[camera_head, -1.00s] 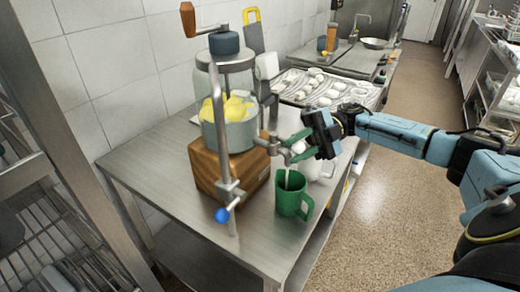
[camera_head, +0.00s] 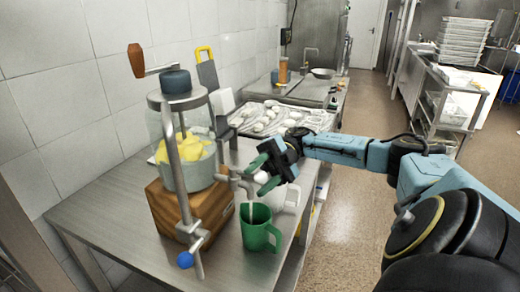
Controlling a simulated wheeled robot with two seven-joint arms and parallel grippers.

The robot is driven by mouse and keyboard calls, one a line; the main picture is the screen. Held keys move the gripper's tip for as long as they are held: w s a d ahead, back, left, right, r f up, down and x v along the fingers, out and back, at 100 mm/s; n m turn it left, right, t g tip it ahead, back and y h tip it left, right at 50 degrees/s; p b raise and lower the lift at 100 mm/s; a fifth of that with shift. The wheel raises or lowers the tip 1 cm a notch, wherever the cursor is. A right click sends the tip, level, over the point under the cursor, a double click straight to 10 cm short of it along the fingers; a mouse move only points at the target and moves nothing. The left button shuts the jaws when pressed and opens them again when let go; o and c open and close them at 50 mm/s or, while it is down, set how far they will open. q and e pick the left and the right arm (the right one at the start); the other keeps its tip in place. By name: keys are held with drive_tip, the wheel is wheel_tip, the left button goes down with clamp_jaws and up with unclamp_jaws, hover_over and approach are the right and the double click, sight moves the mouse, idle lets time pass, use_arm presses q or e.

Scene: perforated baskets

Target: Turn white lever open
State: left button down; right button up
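A juice dispenser (camera_head: 188,165) with yellow fruit in its clear jar stands on a wooden block (camera_head: 180,212) on the steel table. Its metal tap (camera_head: 236,180) sticks out to the right, with a small white lever (camera_head: 262,178) at the end. My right gripper (camera_head: 259,176) reaches in from the right. Its green fingers are apart, one above and one below the white lever; firm contact cannot be made out. A green mug (camera_head: 258,236) stands upright below the tap, with a thin pale vertical strip between tap and mug. My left gripper is not in view.
A white mug (camera_head: 291,197) stands behind the green mug, partly hidden. A blue-knobbed metal rod (camera_head: 186,259) and a wooden-handled crank (camera_head: 137,60) belong to the dispenser. Trays with pale food (camera_head: 280,118) lie behind. The table's right front edge is close.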

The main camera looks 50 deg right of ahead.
drive_tip(key=shift+o, duration=0.3)
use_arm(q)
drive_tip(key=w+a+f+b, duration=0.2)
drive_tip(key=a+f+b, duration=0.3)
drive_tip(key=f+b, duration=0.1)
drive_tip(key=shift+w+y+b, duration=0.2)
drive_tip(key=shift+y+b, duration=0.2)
use_arm(e)
drive_tip(key=d, duration=0.7)
drive_tip(key=shift+w+d, duration=0.25)
drive_tip(key=shift+w, duration=0.1)
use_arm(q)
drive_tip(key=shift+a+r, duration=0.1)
